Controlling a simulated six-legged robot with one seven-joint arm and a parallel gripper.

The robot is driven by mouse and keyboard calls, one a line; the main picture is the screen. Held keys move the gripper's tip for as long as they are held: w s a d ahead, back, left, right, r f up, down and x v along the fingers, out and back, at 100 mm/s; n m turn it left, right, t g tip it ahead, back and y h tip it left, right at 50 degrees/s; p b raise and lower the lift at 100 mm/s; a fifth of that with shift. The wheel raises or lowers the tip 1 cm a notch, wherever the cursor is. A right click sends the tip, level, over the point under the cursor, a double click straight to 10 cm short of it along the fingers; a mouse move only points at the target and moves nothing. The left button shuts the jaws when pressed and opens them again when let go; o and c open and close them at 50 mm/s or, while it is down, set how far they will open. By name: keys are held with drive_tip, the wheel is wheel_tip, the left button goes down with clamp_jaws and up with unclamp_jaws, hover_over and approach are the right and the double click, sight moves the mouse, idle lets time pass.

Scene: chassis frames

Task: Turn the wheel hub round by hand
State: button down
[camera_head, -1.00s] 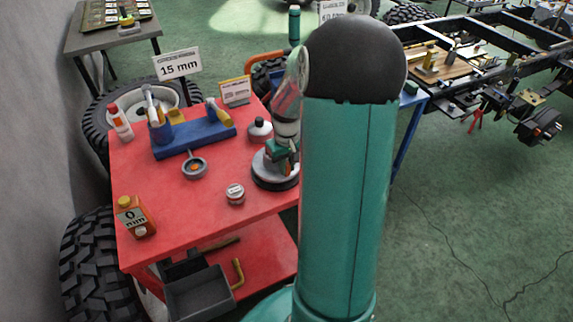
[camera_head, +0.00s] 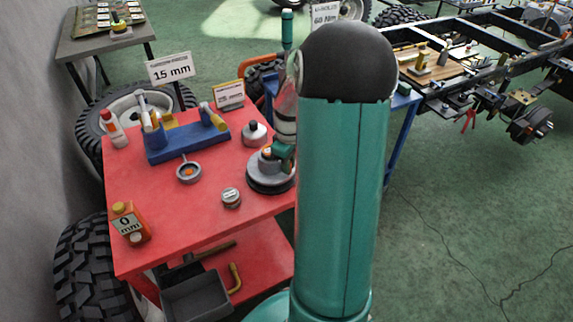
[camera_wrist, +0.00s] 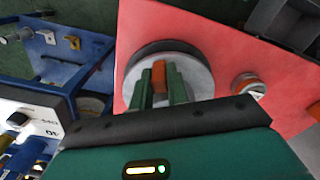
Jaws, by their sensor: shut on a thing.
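The wheel hub (camera_head: 262,180) is a round grey disc with a dark rim at the right edge of the red table (camera_head: 200,215). It lies flat, and my arm's upright link covers part of its right side. In the wrist view the hub (camera_wrist: 197,76) has an upright orange piece (camera_wrist: 159,75) near its middle. My gripper (camera_wrist: 159,80) has its two green fingers on either side of that piece, shut on it. In the head view my gripper (camera_head: 280,153) is over the hub, largely hidden behind my arm.
A grey bin (camera_head: 195,298) sits below.

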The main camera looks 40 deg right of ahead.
drive_tip(key=shift+w+d+n, duration=0.2)
drive_tip(key=shift+d+n, duration=0.2)
drive_tip(key=shift+n, duration=0.35)
drive_tip(key=shift+w+d+n, duration=0.15)
drive_tip(key=shift+d+n, duration=0.25)
drive_tip(key=shift+n, duration=0.35)
drive_tip(key=shift+w+d+n, duration=0.35)
drive_tip(key=shift+d+n, duration=0.15)
drive_tip(key=shift+n, duration=0.6)
drive_tip(key=shift+w+d+n, duration=0.1)
drive_tip(key=shift+n, duration=0.2)
drive_tip(key=c, duration=1.4)
unclamp_jaws()
drive_tip(key=shift+o, duration=0.2)
drive_tip(key=shift+r, duration=0.1)
wheel_tip(320, 180, up, 14)
drive_tip(key=shift+f, duration=0.2)
